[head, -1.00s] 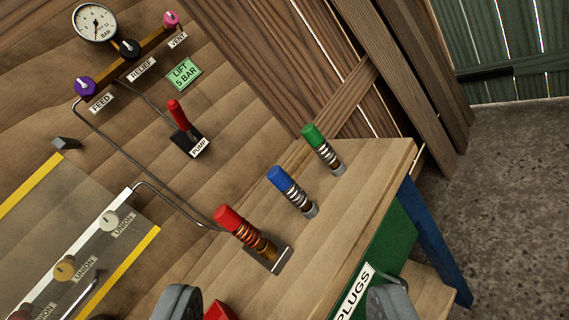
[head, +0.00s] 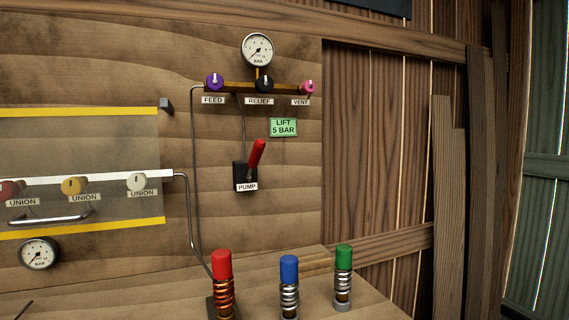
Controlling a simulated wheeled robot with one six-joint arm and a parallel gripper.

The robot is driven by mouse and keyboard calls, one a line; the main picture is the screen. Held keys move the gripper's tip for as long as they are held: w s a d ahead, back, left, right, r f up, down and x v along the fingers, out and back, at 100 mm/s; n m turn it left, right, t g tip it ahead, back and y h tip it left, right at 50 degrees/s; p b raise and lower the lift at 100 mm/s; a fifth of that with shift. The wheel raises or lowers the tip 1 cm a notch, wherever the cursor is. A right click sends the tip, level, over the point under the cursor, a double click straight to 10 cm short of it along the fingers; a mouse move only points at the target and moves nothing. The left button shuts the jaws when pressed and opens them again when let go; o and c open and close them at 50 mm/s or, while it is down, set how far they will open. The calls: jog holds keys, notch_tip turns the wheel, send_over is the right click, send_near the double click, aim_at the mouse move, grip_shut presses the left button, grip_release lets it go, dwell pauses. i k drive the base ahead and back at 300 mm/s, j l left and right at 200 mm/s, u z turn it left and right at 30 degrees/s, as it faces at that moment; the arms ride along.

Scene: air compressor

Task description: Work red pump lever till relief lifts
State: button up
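The red pump lever (head: 256,158) stands up from a black bracket labelled PUMP (head: 246,187) on the wooden panel, tilted a little to the right. The black RELIEF knob (head: 264,84) sits above it on a brass bar, with the purple FEED knob (head: 214,82) to its left and the pink VENT knob (head: 308,87) to its right. A round BAR gauge (head: 258,50) is above the bar; its exact reading is too small to tell. A green sign reads LIFT 5 BAR (head: 284,127). My gripper is out of the picture.
Red (head: 223,275), blue (head: 289,285) and green-topped (head: 343,270) spring plugs stand upright on the bench below the lever. A clear cover with yellow edges (head: 80,221), a handle and UNION knobs is at left. The space before the lever looks clear.

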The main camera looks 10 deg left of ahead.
aim_at(258, 146)
jog(key=i+l+u, duration=0.1)
jog(key=l, duration=0.2)
jog(key=i+l+u, duration=0.25)
jog(key=l, duration=0.45)
jog(key=i+l+u, duration=0.15)
jog(key=l, duration=0.25)
jog(key=i+u, duration=0.1)
jog(key=u, duration=0.6)
